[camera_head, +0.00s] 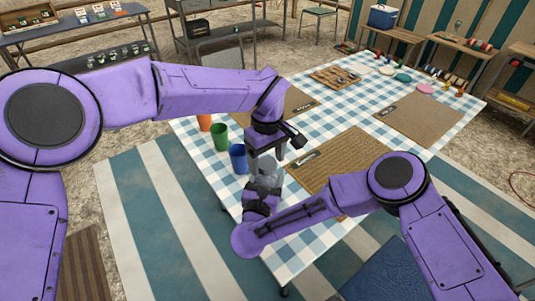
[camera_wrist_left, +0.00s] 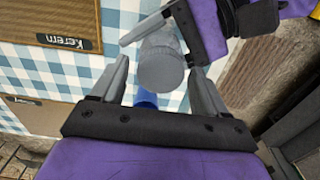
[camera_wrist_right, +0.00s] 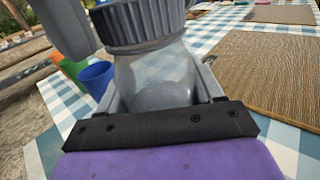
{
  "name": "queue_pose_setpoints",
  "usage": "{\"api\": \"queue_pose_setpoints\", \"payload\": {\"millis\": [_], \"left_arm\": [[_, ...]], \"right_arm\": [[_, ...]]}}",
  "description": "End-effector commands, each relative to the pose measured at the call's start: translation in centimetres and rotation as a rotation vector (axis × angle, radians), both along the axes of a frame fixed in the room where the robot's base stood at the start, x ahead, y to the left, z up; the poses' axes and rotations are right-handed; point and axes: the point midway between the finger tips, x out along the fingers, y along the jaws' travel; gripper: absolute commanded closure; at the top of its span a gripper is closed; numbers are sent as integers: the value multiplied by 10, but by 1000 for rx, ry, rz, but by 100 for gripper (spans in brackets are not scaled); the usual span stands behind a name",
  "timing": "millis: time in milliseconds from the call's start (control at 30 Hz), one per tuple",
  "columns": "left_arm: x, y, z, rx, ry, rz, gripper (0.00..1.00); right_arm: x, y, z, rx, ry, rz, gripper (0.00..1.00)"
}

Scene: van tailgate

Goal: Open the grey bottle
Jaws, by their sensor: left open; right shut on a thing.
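The grey bottle (camera_head: 266,174) is held above the near left end of the checked table (camera_head: 288,258). In the right wrist view its translucent body (camera_wrist_right: 155,75) stands between my right fingers, with a dark ribbed cap (camera_wrist_right: 145,22) on top. My right gripper (camera_head: 264,190) is shut on the body. My left gripper (camera_head: 267,152) is open just above the bottle, pointing down. In the left wrist view the round cap (camera_wrist_left: 160,70) lies between the open left fingers, with gaps on both sides. One left finger shows beside the cap in the right wrist view (camera_wrist_right: 65,25).
Orange (camera_head: 204,121), green (camera_head: 219,137) and blue (camera_head: 238,160) cups stand on the table left of the bottle. A woven placemat (camera_head: 350,158) with a name tag lies to the right. A board (camera_head: 335,77) with small items and coloured discs lie farther back.

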Motion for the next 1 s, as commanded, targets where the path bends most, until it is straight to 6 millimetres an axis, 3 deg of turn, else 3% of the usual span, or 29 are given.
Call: {"api": "queue_pose_setpoints", "payload": {"millis": [33, 200, 400, 533, 1000], "left_arm": [[0, 0, 0, 0, 0, 0, 29], [0, 0, 0, 0, 0, 0, 83], [0, 0, 0, -1, -1, 12, 84], [0, 0, 0, -3, 0, 180, 84], [0, 1, 1, 0, -3, 1621, 84]], "right_arm": [[0, 0, 0, 0, 0, 0, 100], [0, 0, 0, 0, 0, 0, 100], [0, 0, 0, 0, 0, 1, 100], [0, 0, 0, 0, 0, 1, 100], [0, 1, 0, 0, 0, 2, 100]]}}
